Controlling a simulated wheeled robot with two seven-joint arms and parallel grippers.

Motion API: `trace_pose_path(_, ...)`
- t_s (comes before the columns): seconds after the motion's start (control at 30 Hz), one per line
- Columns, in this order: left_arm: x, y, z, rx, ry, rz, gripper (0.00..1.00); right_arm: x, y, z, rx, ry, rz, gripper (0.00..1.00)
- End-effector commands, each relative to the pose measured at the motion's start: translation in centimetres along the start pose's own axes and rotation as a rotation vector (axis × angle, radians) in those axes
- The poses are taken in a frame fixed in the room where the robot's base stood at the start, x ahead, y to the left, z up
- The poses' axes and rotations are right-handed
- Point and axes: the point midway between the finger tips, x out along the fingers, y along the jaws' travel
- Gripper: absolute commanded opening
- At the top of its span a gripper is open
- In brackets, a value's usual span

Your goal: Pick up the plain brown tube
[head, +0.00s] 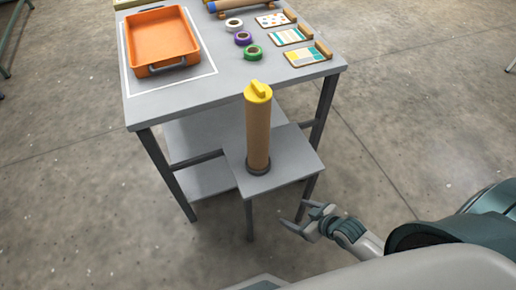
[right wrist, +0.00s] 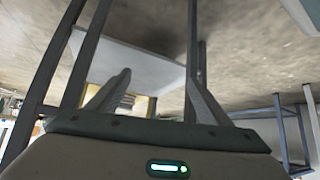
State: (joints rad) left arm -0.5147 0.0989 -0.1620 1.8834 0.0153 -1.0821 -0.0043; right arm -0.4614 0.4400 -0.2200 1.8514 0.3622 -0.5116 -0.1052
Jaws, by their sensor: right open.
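The plain brown tube (head: 257,135) stands upright on a small low grey stand (head: 290,155) at the front of the table. It has a yellow cap (head: 258,92) on top and a dark ring around its foot. My right gripper (head: 294,213) is open and empty, in front of the stand to the right and below its top. In the right wrist view my right gripper (right wrist: 158,80) shows both fingers spread apart with nothing held between them. The tube cannot be made out there. My left gripper is not in view.
The grey table (head: 215,92) behind holds an orange tray (head: 162,42), white, purple and green tape rolls, and several patterned cards. Another brown tube (head: 238,5) with a blue end lies at the back. Table and stand legs rise close to my right gripper. The floor to the right is clear.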

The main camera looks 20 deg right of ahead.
Motion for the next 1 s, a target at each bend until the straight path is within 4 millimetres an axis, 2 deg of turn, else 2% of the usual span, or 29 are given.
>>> trace_pose_path(0.1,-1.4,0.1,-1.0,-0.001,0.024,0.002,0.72,-0.9,-1.5,-2.8,-0.034,0.068,-0.049,0.72)
trace_pose_path(0.3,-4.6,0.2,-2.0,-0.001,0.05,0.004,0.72,-3.5,-3.9,-6.9,-0.083,0.161,-0.123,0.72)
trace_pose_path(0.47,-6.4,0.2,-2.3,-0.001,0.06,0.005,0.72,-5.8,-4.6,-10.3,-0.123,0.271,-0.185,0.72)
trace_pose_path(0.77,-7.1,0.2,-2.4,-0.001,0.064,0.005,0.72,-9.8,-2.3,-16.3,-0.149,0.503,-0.26,0.72)
trace_pose_path(1.0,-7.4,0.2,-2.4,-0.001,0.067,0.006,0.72,-13.9,1.2,-21.6,-0.129,0.699,-0.281,0.72)
